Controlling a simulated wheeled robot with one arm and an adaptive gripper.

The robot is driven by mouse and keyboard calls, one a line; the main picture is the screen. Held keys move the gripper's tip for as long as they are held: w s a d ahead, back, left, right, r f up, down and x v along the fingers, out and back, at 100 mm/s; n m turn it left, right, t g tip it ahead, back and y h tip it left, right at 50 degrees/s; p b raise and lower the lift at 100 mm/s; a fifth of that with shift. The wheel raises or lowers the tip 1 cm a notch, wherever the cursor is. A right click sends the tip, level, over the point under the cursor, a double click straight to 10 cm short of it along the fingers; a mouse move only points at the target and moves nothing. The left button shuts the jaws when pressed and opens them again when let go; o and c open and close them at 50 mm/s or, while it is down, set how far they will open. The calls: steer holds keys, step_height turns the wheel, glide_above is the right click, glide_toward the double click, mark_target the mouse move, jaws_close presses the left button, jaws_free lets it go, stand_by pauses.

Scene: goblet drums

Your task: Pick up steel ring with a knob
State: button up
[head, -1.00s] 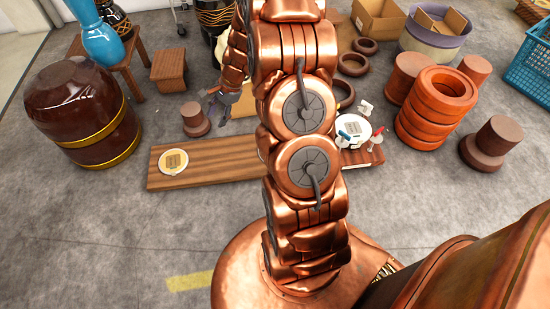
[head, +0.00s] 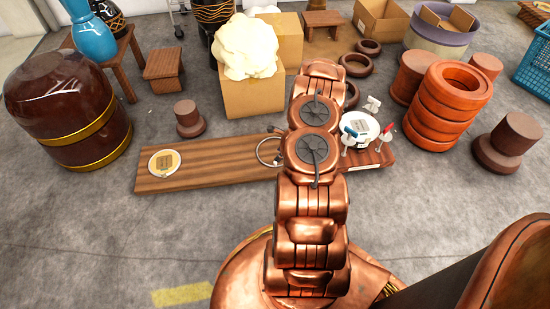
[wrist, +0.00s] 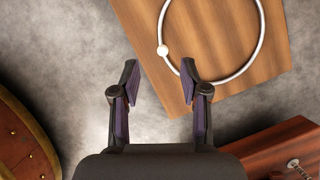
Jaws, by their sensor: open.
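The steel ring (wrist: 261,36) lies on a wooden board (wrist: 215,45) in the wrist view, and its top is cut off by the frame edge. Its pale round knob (wrist: 162,50) is on the ring's left side. My gripper (wrist: 160,72) is open and empty. The right fingertip overlaps the ring's lower left part in the picture; I cannot tell whether they touch. The knob shows just above the gap between the fingertips. In the head view part of the ring (head: 259,155) shows on the board (head: 215,171), left of my arm, which hides my gripper.
A reddish-brown block (head: 372,158) with a white round item and small handled tools stands right of my arm. Orange stacked rings (head: 440,108) and a large brown drum (head: 62,105) stand farther out.

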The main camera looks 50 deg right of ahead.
mark_target(275, 163)
steer(key=shift+s+d+f+m, duration=0.1)
steer(key=shift+s+f+m, duration=0.1)
steer(key=shift+f, duration=0.35)
steer(key=shift+s+d+f+m, duration=0.1)
steer(key=shift+s+f, duration=0.05)
steer(key=shift+f, duration=0.35)
steer(key=shift+w+b+x, duration=0.15)
steer(key=shift+b+x, duration=0.8)
steer(key=shift+x, duration=0.85)
steer(key=shift+w+b+x, duration=0.15)
steer(key=shift+b+x, duration=0.75)
steer(key=shift+x, duration=0.95)
steer(key=shift+r, duration=0.15)
jaws_close()
